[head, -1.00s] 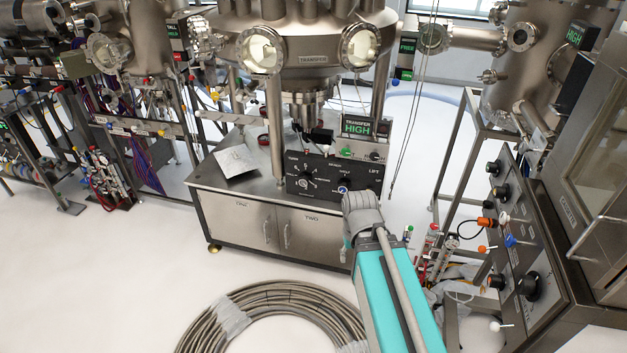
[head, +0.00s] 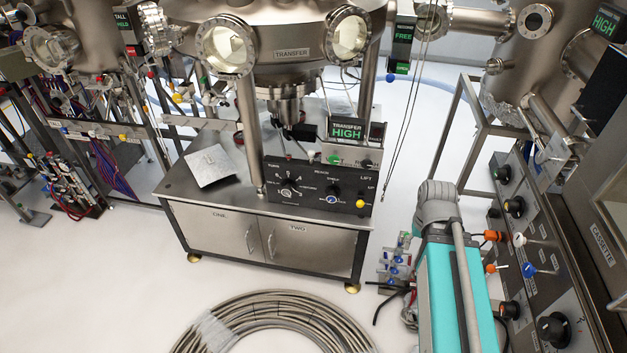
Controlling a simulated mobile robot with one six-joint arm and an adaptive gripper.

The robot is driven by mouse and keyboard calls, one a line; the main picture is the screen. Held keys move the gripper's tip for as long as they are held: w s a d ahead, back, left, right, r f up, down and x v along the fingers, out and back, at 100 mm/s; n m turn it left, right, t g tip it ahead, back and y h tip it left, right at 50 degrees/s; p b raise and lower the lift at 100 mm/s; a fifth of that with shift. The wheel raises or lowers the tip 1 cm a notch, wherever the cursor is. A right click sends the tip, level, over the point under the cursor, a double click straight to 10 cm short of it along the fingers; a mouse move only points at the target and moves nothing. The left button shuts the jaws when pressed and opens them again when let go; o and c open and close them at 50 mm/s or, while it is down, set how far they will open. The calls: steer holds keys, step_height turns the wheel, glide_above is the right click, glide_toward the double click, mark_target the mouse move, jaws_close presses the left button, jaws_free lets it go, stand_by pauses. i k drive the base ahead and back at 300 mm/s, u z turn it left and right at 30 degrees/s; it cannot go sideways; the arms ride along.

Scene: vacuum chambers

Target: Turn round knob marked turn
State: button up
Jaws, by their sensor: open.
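A black control panel (head: 310,208) stands on the steel cabinet under the chamber marked TRANSFER. It carries a round dial knob (head: 290,188) on the left and a second round knob (head: 332,192) to its right. A small yellow knob (head: 360,203) is near its right edge, under the word LIFT. I cannot make out my gripper, which seems hidden behind the arm.
A coil of metal hose (head: 270,325) lies on the floor in front of the cabinet (head: 225,232). A second knob panel (head: 540,250) is close to my arm's right. Small fittings with blue knobs (head: 398,262) are left of the arm. Thin cords (head: 408,110) hang behind it.

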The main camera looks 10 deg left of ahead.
mark_target(288, 185)
steer(key=z, duration=0.15)
steer(key=i, duration=0.85)
steer(key=u, duration=0.25)
